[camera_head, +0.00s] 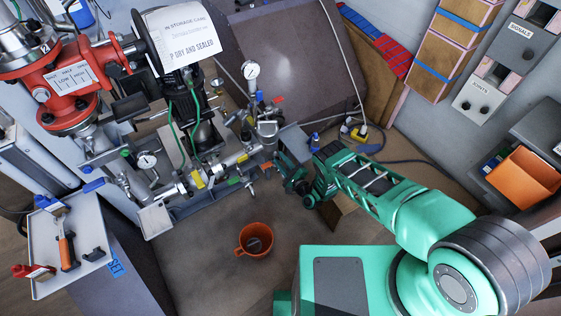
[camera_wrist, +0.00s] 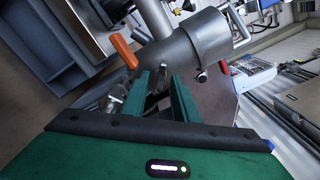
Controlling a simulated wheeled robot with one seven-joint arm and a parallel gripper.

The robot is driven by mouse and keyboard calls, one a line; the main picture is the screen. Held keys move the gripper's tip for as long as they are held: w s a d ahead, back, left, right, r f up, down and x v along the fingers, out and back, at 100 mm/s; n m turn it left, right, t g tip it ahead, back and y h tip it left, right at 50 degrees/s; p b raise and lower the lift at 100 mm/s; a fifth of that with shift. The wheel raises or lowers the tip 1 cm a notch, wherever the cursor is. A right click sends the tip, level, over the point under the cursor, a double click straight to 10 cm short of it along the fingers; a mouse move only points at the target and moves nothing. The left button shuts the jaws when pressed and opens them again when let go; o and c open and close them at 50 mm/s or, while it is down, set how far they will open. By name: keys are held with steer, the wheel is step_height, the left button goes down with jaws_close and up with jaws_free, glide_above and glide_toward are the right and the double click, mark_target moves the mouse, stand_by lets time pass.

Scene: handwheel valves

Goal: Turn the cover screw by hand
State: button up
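My gripper (camera_head: 285,174) is at the left end of my green arm, close to the right side of the metal valve assembly (camera_head: 238,160). In the wrist view its two green fingers (camera_wrist: 158,85) stand apart with a visible gap. A small metal piece (camera_wrist: 158,76) shows between or just beyond the fingertips; contact is unclear. It may be the cover screw, but I cannot tell for sure. Just beyond is a grey metal cylinder (camera_wrist: 195,48) with a small knob-like fitting (camera_wrist: 202,76) on its rim. An orange handle (camera_wrist: 122,50) lies left of the fingertips.
An orange cup (camera_head: 256,240) stands on the floor in front of the assembly. A round gauge (camera_head: 250,70) rises behind it. A red valve body (camera_head: 70,85) is at the upper left, and a tray with tools (camera_head: 85,225) at the lower left. An orange bin (camera_head: 524,176) is at the right.

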steer(key=shift+v, duration=2.95)
steer(key=shift+s, duration=0.15)
